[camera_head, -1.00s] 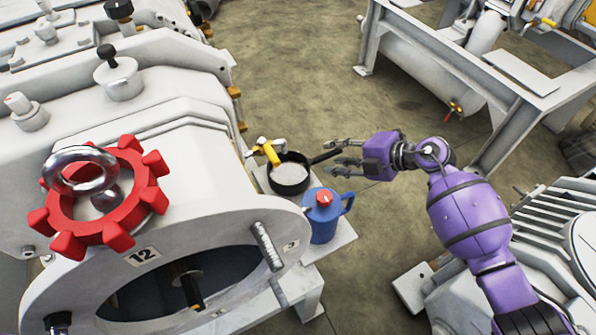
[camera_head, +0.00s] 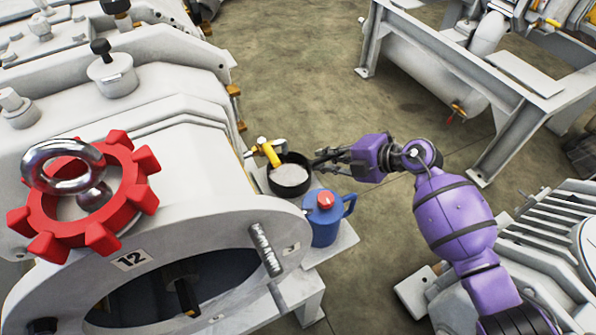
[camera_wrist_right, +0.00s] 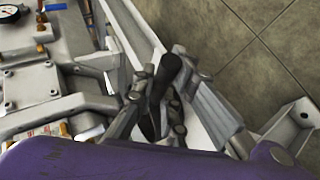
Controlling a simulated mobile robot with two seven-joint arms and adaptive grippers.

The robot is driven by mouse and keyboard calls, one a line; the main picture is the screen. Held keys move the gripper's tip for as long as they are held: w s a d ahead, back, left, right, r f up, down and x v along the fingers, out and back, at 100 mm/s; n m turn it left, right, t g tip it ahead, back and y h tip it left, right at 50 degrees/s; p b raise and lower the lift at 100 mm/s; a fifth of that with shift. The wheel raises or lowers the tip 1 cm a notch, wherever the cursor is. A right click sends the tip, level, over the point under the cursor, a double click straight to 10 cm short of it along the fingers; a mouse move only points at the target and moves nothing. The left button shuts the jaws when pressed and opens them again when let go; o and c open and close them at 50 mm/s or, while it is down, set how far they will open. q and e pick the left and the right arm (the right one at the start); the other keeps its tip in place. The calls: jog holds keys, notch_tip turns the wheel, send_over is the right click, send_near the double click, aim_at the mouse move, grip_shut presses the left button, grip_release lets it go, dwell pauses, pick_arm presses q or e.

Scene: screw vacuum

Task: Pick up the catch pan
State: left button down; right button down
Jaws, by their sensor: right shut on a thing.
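The catch pan (camera_head: 290,179) is a round black pan with a pale inside. In the head view it sits at the pump's side, below a yellow-handled valve (camera_head: 270,152). My right gripper (camera_head: 324,159) is at the right of the pan, shut on its handle. In the right wrist view, the black handle (camera_wrist_right: 170,72) lies between the fingers of my right gripper (camera_wrist_right: 166,62). The fingers hide most of the handle in the head view. My left gripper is not in view.
A blue jug with a red cap (camera_head: 325,216) stands close in front of the pan on a pale ledge (camera_head: 340,240). The large pump (camera_head: 150,170) with a red wheel (camera_head: 85,195) fills the left. Open floor (camera_head: 300,80) lies behind; grey machinery (camera_head: 550,230) stands at right.

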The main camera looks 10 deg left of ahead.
jog(key=shift+r, duration=0.25)
